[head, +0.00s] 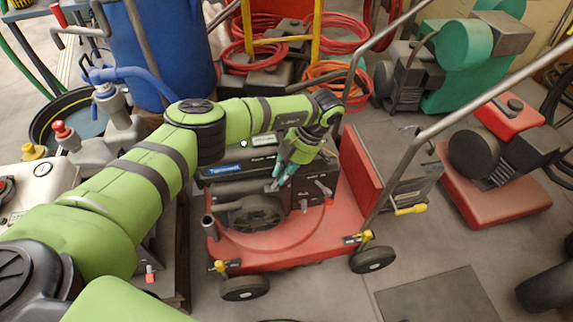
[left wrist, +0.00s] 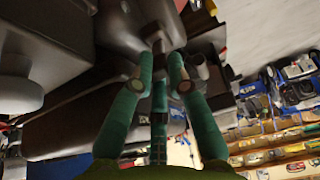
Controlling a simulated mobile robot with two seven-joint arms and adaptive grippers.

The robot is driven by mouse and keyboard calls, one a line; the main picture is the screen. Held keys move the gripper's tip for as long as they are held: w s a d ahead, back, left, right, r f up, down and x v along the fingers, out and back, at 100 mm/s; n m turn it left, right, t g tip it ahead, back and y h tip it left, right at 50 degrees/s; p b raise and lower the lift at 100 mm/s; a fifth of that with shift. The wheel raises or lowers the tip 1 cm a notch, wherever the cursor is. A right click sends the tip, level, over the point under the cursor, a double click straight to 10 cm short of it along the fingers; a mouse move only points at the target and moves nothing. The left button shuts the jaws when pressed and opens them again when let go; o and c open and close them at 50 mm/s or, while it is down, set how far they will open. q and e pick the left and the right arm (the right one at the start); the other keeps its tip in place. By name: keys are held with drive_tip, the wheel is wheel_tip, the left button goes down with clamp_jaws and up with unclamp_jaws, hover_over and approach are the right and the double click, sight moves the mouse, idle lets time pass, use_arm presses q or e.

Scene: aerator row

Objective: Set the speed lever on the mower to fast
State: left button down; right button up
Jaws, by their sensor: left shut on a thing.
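The red mower (head: 290,246) stands on the floor in the middle of the head view, with a dark engine on its deck and a blue label on the engine's side. My left gripper (head: 281,181) has teal fingers and is at these levers, left of the red-tipped one. In the left wrist view its fingers (left wrist: 160,72) close around a small dark lever (left wrist: 158,46) on the engine body. The fingers partly hide it, and I cannot read any speed marking. My right gripper is out of view.
The mower's grey handle tube (head: 428,132) rises at the right of the engine. A blue barrel (head: 160,50) and red hoses (head: 262,38) stand behind. Another red machine (head: 497,195) is at the right. Bare floor lies in front of the mower.

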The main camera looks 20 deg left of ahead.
use_arm(q)
drive_tip(key=shift+w+a+r+y, duration=0.1)
drive_tip(key=shift+w+a+y, duration=0.05)
drive_tip(key=shift+w+y, duration=0.15)
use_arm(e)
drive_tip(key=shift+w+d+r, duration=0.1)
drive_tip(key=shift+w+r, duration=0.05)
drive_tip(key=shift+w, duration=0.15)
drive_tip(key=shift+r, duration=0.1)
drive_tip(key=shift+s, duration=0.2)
use_arm(q)
drive_tip(key=c, duration=1.1)
unclamp_jaws()
drive_tip(key=shift+s, duration=0.1)
drive_tip(key=v, duration=1.2)
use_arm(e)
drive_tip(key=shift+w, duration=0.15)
